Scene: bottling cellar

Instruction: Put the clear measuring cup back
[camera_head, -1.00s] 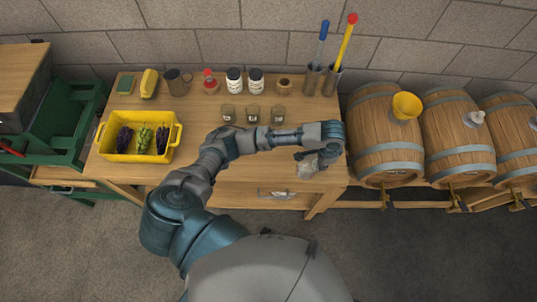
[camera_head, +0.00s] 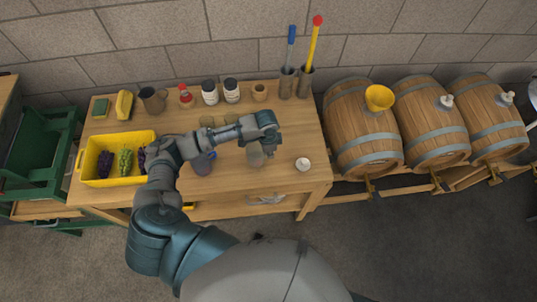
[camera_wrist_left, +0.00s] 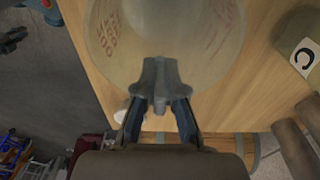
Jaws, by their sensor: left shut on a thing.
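The clear measuring cup (camera_head: 255,158) is in my left gripper (camera_head: 264,146), over the front right half of the wooden table (camera_head: 290,133). In the left wrist view the cup (camera_wrist_left: 165,30) shows red markings on its see-through wall, and my left gripper (camera_wrist_left: 160,85) is shut at its near side. I cannot tell whether its base touches the table. My right gripper is in neither view.
A small white round item (camera_head: 303,165) lies to the right of the cup. A yellow crate (camera_head: 118,181) with grapes stands at left. Barrels (camera_head: 362,130) stand at right.

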